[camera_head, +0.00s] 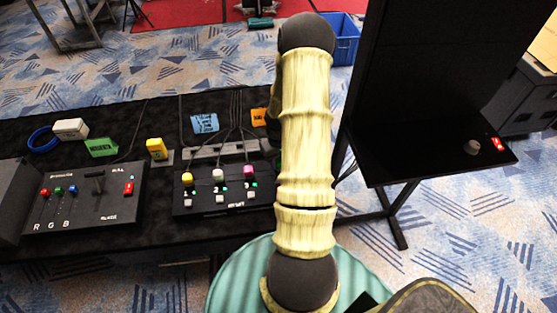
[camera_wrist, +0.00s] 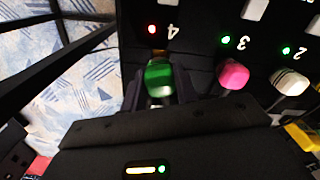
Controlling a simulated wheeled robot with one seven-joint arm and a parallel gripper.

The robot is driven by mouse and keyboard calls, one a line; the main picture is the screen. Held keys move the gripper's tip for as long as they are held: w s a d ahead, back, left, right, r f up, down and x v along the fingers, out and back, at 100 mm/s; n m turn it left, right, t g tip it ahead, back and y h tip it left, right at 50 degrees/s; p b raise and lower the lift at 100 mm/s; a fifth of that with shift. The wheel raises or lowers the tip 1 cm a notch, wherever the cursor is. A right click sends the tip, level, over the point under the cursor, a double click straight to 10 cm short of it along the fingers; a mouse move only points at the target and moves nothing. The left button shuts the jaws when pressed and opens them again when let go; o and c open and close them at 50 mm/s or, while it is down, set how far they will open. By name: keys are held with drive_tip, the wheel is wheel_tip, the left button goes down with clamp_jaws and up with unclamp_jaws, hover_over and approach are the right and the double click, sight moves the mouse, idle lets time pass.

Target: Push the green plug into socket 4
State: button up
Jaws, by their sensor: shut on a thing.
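In the wrist view the green plug (camera_wrist: 158,78) is between the fingers of my gripper (camera_wrist: 160,92), which is shut on it. The plug is just in front of the socket spot under the label 4 (camera_wrist: 173,29). A red light (camera_wrist: 152,29) is lit beside that label. A small brownish part shows at the plug's far end; I cannot tell whether the plug touches the socket or enters it. In the head view my arm hides the gripper, the green plug and socket 4. The socket panel (camera_head: 215,208) shows left of my arm.
A pink plug (camera_wrist: 233,75) sits at socket 3 and a white plug (camera_wrist: 290,82) at socket 2, both with green lights. A yellow plug (camera_head: 187,178) is at the panel's left. A slider box (camera_head: 90,205) and dark screen (camera_head: 430,80) flank the panel.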

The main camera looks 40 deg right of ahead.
drive_tip(key=shift+f+b, duration=0.8)
drive_tip(key=shift+f, duration=0.6)
idle(0.9)
drive_tip(key=o, duration=1.6)
drive_tip(key=shift+r+p, duration=2.95)
drive_tip(key=shift+r, duration=0.6)
